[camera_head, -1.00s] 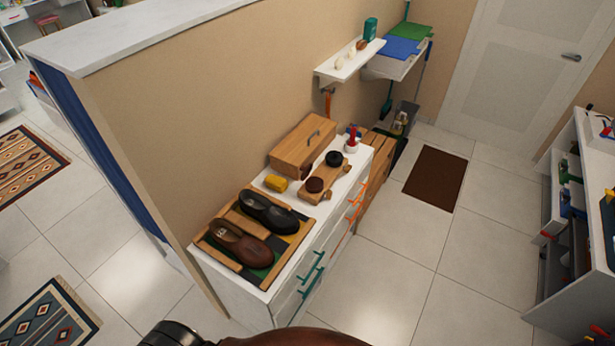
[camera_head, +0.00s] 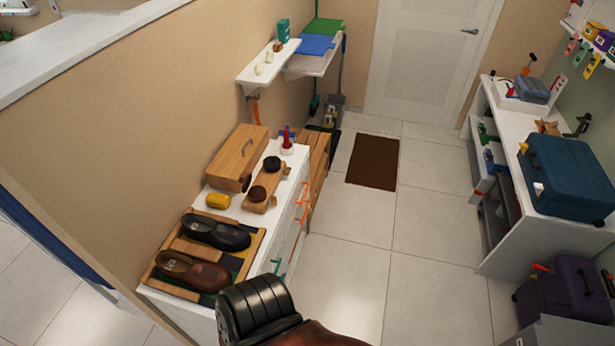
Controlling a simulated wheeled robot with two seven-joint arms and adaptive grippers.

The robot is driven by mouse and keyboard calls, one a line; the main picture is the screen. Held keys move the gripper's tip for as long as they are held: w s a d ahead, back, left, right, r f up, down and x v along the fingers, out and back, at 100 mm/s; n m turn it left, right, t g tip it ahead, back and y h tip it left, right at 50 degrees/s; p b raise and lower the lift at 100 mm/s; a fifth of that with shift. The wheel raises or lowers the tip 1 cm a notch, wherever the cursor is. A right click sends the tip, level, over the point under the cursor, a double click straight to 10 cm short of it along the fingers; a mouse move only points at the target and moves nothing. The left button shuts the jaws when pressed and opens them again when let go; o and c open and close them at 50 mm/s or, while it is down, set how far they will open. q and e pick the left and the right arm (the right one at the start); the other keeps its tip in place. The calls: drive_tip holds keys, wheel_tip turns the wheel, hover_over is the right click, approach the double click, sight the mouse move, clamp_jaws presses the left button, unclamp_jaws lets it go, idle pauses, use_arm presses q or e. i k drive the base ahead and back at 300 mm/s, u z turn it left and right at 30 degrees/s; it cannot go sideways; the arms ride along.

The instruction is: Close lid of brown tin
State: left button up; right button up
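A small round brown tin (camera_head: 258,194) sits on a wooden board (camera_head: 250,207) on top of the white cabinet. A round black tin (camera_head: 271,163) sits at the far end of the same board. Both are too small to tell lid from body or whether a lid is open. Neither of my grippers' fingers shows. A black ribbed part and a brown surface, apparently mine, fill the bottom middle and stand apart from the tins.
On the cabinet, a brown shoe (camera_head: 192,270) and a black shoe (camera_head: 216,232) lie on a mat, near a yellow sponge-like block (camera_head: 217,201), a wooden box (camera_head: 237,157) and a red-topped bottle (camera_head: 287,143).

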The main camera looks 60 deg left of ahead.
sight(246, 182)
drive_tip(key=z, duration=0.3)
drive_tip(key=k, duration=2)
drive_tip(key=u, duration=1.8)
drive_tip(key=i, duration=1)
drive_tip(key=u, duration=0.1)
